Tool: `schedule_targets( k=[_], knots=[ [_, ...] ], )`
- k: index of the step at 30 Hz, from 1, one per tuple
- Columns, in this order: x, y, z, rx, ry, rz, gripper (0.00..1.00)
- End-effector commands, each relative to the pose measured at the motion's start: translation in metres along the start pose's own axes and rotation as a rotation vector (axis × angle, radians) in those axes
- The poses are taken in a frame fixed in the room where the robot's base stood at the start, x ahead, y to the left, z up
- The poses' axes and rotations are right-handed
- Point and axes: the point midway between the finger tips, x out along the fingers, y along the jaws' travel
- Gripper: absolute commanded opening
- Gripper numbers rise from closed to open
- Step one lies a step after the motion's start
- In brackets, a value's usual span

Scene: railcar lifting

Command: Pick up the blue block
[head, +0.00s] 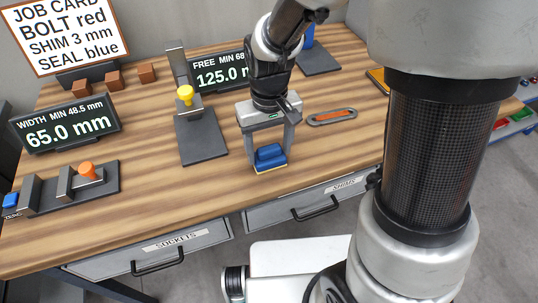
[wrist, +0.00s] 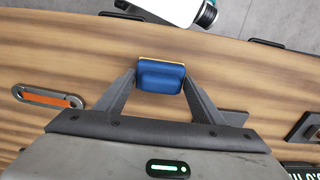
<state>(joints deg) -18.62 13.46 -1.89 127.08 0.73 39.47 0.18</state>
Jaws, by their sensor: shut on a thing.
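The blue block (head: 269,154) is a small rounded block with a yellow lower edge, near the front of the wooden table. My gripper (head: 269,160) points down over it, with one finger on each side, shut on it. In the wrist view, the blue block (wrist: 161,78) sits between the two fingertips of my gripper (wrist: 161,82), with a thin yellow edge along its far side. I cannot tell whether its underside touches the table top.
Left of the gripper stands a dark fixture (head: 202,138) with a yellow knob (head: 185,93). An orange-slotted oval piece (head: 332,117) lies to the right. Width (head: 68,124) and free-length displays stand behind. A clamp-like gauge (head: 65,190) is at left. Drawers (head: 305,203) line the front.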

Motion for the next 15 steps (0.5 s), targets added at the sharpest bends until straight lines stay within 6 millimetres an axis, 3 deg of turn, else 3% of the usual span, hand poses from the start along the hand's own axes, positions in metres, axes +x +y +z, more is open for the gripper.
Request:
schedule_targets(
  k=[8,15],
  knots=[
    [-0.013,0.0,-0.001,0.0,0.003,0.0,0.36],
    [-0.061,0.001,-0.002,0.0,0.006,0.0,0.36]
  ],
)
